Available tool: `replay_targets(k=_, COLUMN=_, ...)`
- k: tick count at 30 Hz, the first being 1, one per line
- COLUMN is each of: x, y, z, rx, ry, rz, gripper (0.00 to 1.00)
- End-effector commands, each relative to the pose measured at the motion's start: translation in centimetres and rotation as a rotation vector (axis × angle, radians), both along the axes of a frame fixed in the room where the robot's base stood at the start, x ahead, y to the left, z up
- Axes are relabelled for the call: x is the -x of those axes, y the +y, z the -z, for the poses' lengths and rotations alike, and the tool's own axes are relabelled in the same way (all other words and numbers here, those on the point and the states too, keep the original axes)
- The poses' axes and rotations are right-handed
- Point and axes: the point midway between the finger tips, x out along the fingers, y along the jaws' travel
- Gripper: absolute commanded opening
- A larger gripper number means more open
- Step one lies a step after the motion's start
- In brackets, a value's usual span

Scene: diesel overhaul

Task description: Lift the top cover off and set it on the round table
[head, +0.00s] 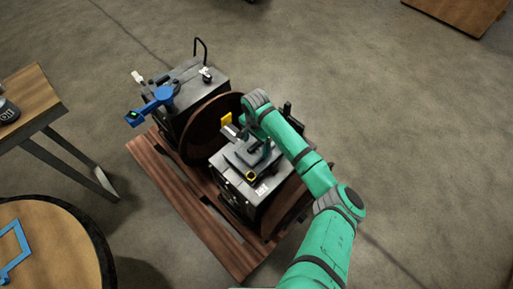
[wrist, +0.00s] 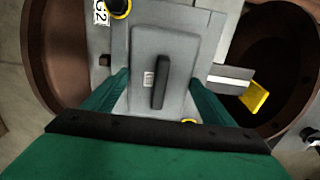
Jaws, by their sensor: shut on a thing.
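The top cover (wrist: 182,50) is a grey raised plate with a black bar handle (wrist: 160,82) in the middle. In the head view the cover (head: 243,153) is on top of the nearer grey engine block (head: 262,190), roughly level. My gripper (wrist: 162,98) reaches over it, its green fingers on the cover's left and right sides, shut on it. I cannot tell whether the cover is resting on the block or slightly raised. The round table (head: 75,240) has a wooden top and dark rim, at the lower left of the head view.
A blue frame (head: 14,252) lies on the round table's left part. The block sits on a wooden pallet (head: 185,205) beside a second grey unit (head: 190,88) with a blue tool (head: 152,105). A yellow tab (wrist: 255,97) sticks out near the cover. A wooden bench (head: 35,98) stands left.

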Motion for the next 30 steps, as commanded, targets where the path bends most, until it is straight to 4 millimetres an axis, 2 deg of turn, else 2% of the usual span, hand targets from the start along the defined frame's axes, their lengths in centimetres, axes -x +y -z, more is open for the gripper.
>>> replay_targets(k=9, x=5.1, y=0.0, z=-6.1, rx=-0.006, ry=-0.004, rz=-0.001, gripper=0.47)
replay_targets(k=15, x=9.2, y=-0.2, z=-7.9, rx=-0.001, ry=-0.004, rz=0.001, gripper=0.47)
replay_targets(k=21, x=12.1, y=-0.3, z=-9.1, rx=0.002, ry=-0.004, rz=0.001, gripper=0.47)
replay_targets(k=30, x=13.9, y=-0.2, z=-10.1, rx=0.0, ry=-0.001, rz=0.001, gripper=0.47)
